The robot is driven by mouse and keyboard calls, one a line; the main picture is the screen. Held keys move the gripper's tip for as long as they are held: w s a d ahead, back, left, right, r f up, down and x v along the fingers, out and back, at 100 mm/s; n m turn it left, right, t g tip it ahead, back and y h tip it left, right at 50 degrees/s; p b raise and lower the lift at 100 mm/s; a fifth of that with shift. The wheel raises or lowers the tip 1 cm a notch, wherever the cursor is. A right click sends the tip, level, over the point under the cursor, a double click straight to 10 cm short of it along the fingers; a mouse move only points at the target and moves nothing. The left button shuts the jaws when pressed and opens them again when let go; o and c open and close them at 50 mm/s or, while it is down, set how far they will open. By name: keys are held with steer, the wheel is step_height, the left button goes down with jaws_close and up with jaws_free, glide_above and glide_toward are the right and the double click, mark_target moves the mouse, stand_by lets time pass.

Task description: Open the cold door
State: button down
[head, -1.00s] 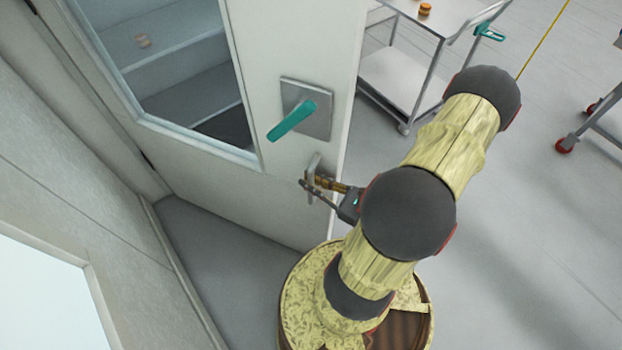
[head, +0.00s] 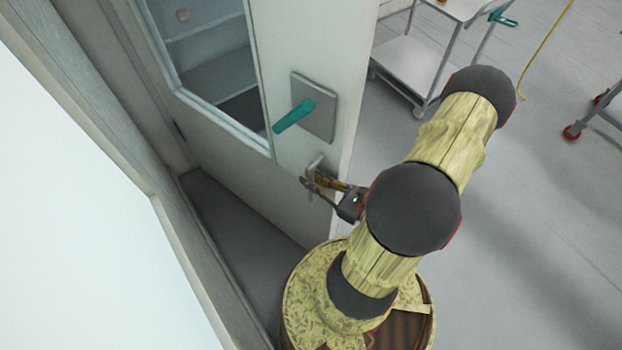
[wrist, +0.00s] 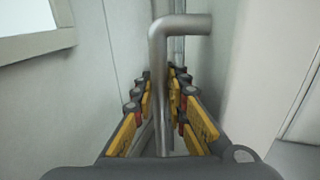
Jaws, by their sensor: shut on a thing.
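The cold door (head: 240,168) is a pale door with a window, standing at an angle to the wall on its left. Its free edge faces right. A teal lever (head: 293,117) sits on a square grey plate on the door. Below it is a metal pull handle (head: 315,167). My gripper (head: 307,184) is shut on this pull handle. In the wrist view, the handle's round bar (wrist: 180,26) bends right at the top and runs down between the yellow-padded fingers of my gripper (wrist: 163,88). The lower end of the bar is partly hidden by the gripper.
A pale wall with a bright panel (head: 85,200) stands close on the left, with a narrow wedge of floor (head: 235,220) between it and the door. Shelves (head: 215,65) show through the door window. A metal cart (head: 410,62) stands behind at right. Open floor (head: 540,220) lies right.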

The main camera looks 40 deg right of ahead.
steer(key=c, duration=1.8)
jaws_free()
steer(key=shift+s+d, duration=0.1)
steer(key=s+d, duration=0.2)
steer(key=s, duration=0.9)
steer(key=shift+s, duration=0.35)
